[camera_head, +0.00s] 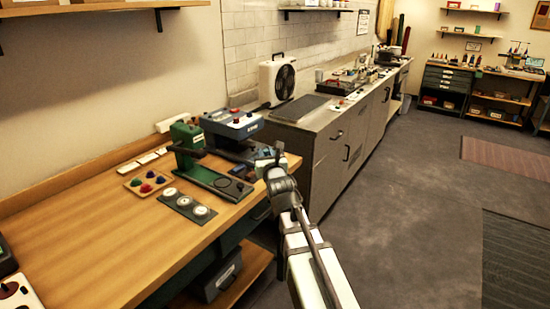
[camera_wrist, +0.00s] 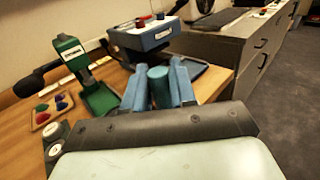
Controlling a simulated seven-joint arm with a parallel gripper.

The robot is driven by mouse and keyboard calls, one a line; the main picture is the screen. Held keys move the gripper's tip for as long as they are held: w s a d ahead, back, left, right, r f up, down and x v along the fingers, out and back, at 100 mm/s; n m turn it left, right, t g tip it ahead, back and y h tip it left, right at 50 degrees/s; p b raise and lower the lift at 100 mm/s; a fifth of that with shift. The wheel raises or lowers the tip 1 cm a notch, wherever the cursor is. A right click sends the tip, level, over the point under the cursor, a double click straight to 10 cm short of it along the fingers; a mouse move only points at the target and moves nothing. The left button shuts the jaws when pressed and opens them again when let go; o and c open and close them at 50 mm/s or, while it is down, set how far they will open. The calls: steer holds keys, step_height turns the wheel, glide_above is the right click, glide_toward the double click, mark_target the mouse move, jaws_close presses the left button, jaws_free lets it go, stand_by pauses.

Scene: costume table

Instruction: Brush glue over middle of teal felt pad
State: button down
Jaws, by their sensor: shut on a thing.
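My gripper (camera_wrist: 158,84) is shut on a short teal cylinder (camera_wrist: 158,89), which shows between its two blue fingers in the wrist view. I cannot tell whether this cylinder is the glue brush's handle; no bristles show. In the head view my gripper (camera_head: 267,160) is at the right end of the wooden bench, just right of the green press and in front of the blue box. What it holds is too small to make out there. I cannot pick out a teal felt pad in either view.
The green press (camera_head: 187,143) and blue box (camera_head: 232,124) stand close by on the wooden bench (camera_head: 95,250). A tray of coloured knobs (camera_head: 148,182) and a strip with white dials (camera_head: 190,204) lie left. A grey counter (camera_head: 310,122) with a fan (camera_head: 277,80) stands behind.

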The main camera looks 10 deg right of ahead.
steer(key=s+a+n+g+y, duration=0.1)
steer(key=s+a+n+y, duration=0.4)
steer(key=a, duration=1.1)
steer(key=s+a+g+y, duration=0.2)
steer(key=s+a, duration=0.4)
steer(key=a, duration=1.1)
steer(key=s+a+n+g+y, duration=0.1)
steer(key=s+a+n+y, duration=0.4)
steer(key=a, duration=1.1)
steer(key=s+a+n+g+y, duration=0.25)
steer(key=s+a+g, duration=0.35)
steer(key=s+a, duration=1.75)
steer(key=s+a+f+n+g+y, duration=0.1)
steer(key=s+a+g, duration=0.1)
steer(key=s+a, duration=0.8)
steer(key=s+a+n+g+y, duration=0.1)
steer(key=s+a, duration=0.6)
steer(key=s, duration=0.6)
steer(key=s+a+f+n+g+y, duration=0.1)
steer(key=s+a+g, duration=0.1)
steer(key=s+a, duration=0.8)
steer(key=w+a+m+t+h, duration=0.2)
steer(key=a+m+t, duration=0.1)
steer(key=a+t, duration=0.25)
steer(key=w+d+r+m+t+h, duration=0.1)
steer(key=w+r+m+t+h, duration=0.2)
steer(key=w+m+t, duration=0.1)
steer(key=shift+w+d, duration=0.15)
steer(key=shift+w, duration=0.4)
